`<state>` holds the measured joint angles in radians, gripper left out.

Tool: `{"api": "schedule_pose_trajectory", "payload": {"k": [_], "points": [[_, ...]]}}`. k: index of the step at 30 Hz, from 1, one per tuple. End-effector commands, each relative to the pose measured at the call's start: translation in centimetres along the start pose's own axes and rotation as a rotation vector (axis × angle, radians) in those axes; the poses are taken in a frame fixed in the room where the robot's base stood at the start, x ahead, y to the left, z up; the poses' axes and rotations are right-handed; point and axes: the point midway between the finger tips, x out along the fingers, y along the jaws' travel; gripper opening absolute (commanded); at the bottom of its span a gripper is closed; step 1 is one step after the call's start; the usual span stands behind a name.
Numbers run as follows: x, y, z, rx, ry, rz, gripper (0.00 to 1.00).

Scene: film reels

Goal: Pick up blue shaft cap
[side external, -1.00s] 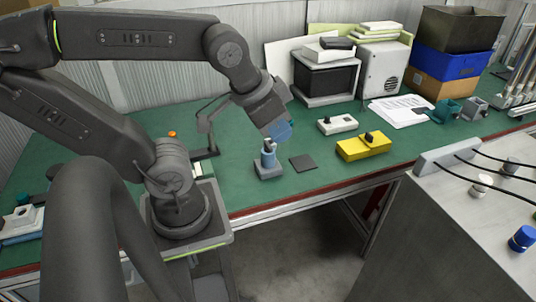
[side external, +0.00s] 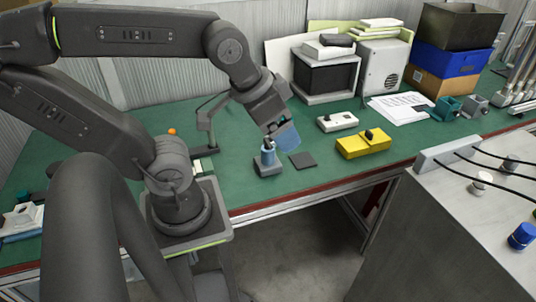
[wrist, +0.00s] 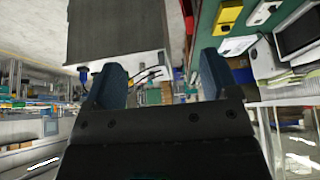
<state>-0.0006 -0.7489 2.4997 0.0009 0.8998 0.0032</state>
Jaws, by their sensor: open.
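A blue cap (side external: 522,236) stands on the grey cabinet top (side external: 440,215) at the lower right of the side external view. It seems to show as a small blue piece in the wrist view (wrist: 83,73), by the edge of the grey cabinet (wrist: 115,35). My gripper (side external: 286,137) has blue fingers and hangs over the green bench, well to the left of that cap. In the wrist view my gripper (wrist: 162,75) is open, with nothing between its fingers.
A white capped piece (side external: 482,183) and black cables (side external: 490,157) lie on the cabinet top. A yellow box (side external: 363,145), a white box (side external: 337,122) and a dark square pad (side external: 303,160) lie on the green bench (side external: 240,195). A gap separates bench and cabinet.

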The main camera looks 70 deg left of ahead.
Motion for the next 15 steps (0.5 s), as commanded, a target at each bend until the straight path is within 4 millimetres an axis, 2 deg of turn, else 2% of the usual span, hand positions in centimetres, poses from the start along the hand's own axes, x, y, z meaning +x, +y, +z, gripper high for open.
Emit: {"api": "schedule_pose_trajectory", "payload": {"k": [4,7,12,15], "points": [[1.2,-1.4,-0.9,0.093,-0.034,-0.047,0.81],[3.1,-3.9,-2.2,0.262,-0.101,-0.11,0.81],[7.8,-10.1,-3.8,0.661,-0.287,-0.179,0.81],[10.7,-14.1,-3.8,0.906,-0.41,-0.165,0.81]]}}
